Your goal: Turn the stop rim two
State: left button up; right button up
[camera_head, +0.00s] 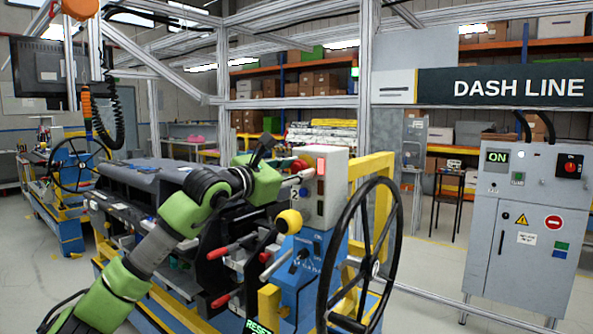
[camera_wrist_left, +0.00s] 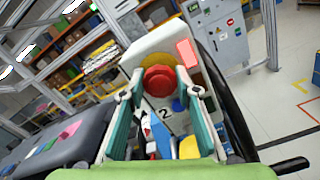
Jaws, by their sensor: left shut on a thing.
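The stop rim two is a red round knob (camera_head: 299,166) on a yellow disc, on the face of a white control box (camera_head: 335,180) marked 2. It shows large between the fingers in the left wrist view (camera_wrist_left: 158,80). My left gripper (camera_head: 294,177) reaches the box from the left and is shut on the red knob, one finger on each side. The fingers hide part of its edge in the head view. A red lamp (camera_wrist_left: 187,52) and a blue button (camera_wrist_left: 178,105) sit close by on the box. My right gripper is not in view.
A large black handwheel (camera_head: 362,255) stands right of the box, beside a yellow frame (camera_head: 370,165). Levers with red and yellow knobs (camera_head: 289,221) lie below my arm. A grey cabinet (camera_head: 525,225) stands at the right, with open floor before it.

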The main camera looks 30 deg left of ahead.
pick_arm(q)
jog(key=shift+f, duration=0.1)
jog(key=o, duration=1.1)
jog(key=shift+s+a, duration=0.15)
jog(key=shift+s, duration=1.85)
jog(key=shift+s+a, duration=0.2)
jog(key=shift+s, duration=1.75)
jog(key=shift+s+a, duration=0.15)
jog(key=shift+s, duration=1.85)
